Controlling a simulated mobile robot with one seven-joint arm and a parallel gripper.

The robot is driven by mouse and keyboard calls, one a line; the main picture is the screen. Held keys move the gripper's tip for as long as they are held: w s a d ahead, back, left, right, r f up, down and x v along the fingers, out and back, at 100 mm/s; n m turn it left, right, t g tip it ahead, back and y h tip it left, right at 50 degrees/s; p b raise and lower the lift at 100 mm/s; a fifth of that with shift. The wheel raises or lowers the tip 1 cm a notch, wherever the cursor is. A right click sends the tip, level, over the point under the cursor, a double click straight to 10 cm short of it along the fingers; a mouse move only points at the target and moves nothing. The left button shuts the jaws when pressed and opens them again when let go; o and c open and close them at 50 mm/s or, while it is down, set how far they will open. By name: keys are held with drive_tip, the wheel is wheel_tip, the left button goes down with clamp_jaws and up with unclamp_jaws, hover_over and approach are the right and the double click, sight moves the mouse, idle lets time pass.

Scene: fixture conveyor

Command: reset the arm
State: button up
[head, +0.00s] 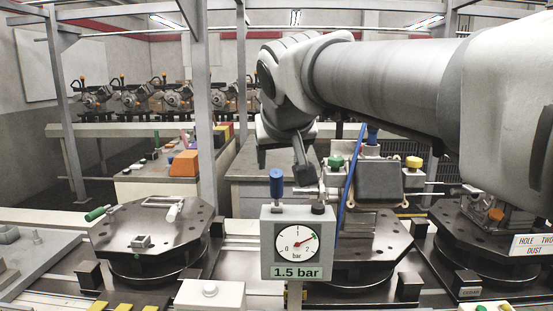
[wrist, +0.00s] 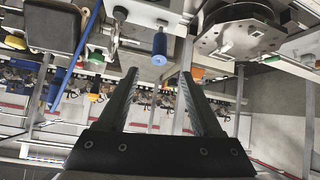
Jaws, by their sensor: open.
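My arm (head: 380,85) reaches in from the right in the head view, raised above the fixtures, with its wrist bent downward. My gripper (head: 303,168) shows as a dark finger shape above and behind the pressure gauge. In the wrist view my gripper (wrist: 160,72) shows two dark fingers spread apart with nothing between them. A blue knob (wrist: 160,48) lies beyond the fingertips in that upside-down view. Whether any part of my gripper touches the valve fittings is hidden in the head view.
The gauge box (head: 291,245) reads 1.5 bar. A left fixture plate (head: 160,232), a middle plate (head: 385,238) and a right plate (head: 480,232) stand on the conveyor. A dark box (head: 380,182) and blue hose (head: 350,180) are close to my gripper. Frame posts (head: 200,120) rise behind.

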idle(0.3)
drive_tip(key=s+d+f+m+g+p, duration=0.1)
drive_tip(key=s+d+f+p, duration=0.3)
drive_tip(key=s, duration=0.7)
drive_tip(key=s+d+f+m+g+p, duration=0.1)
drive_tip(key=s+d+f+g+p, duration=0.2)
drive_tip(key=s+d+f, duration=0.5)
drive_tip(key=s+d+p, duration=0.1)
drive_tip(key=s, duration=0.2)
drive_tip(key=shift+f+h, duration=0.3)
